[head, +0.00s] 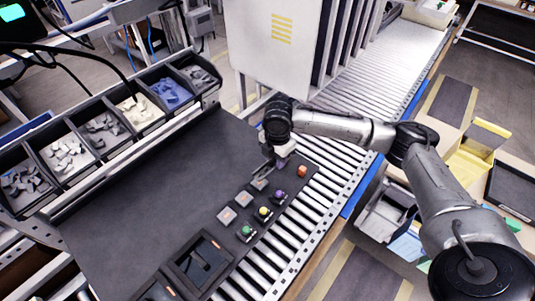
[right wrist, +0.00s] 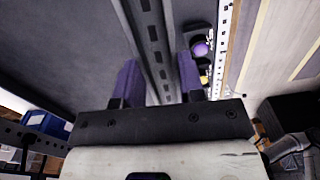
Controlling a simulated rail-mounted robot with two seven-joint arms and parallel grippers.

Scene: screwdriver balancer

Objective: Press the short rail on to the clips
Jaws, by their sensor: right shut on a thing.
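My right gripper (head: 270,160) reaches down over the far right part of the dark work mat, close above or at its surface. In the right wrist view its two purple fingers (right wrist: 158,80) stand on either side of a long dark slotted rail (right wrist: 153,35), and the gripper is shut on it. The rail runs away from the fingers to the top of that view. In the head view the rail is too small and hidden at the gripper to make out. I cannot make out the clips or tell whether the rail touches them. My left gripper is not in view.
Colored buttons, with a green one (head: 246,231) and a yellow one (head: 264,211), line the mat's right edge near small square plates (head: 227,215). Parts bins (head: 104,128) stand along the left. A roller conveyor (head: 315,205) runs at right. The mat's middle (head: 150,190) is clear.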

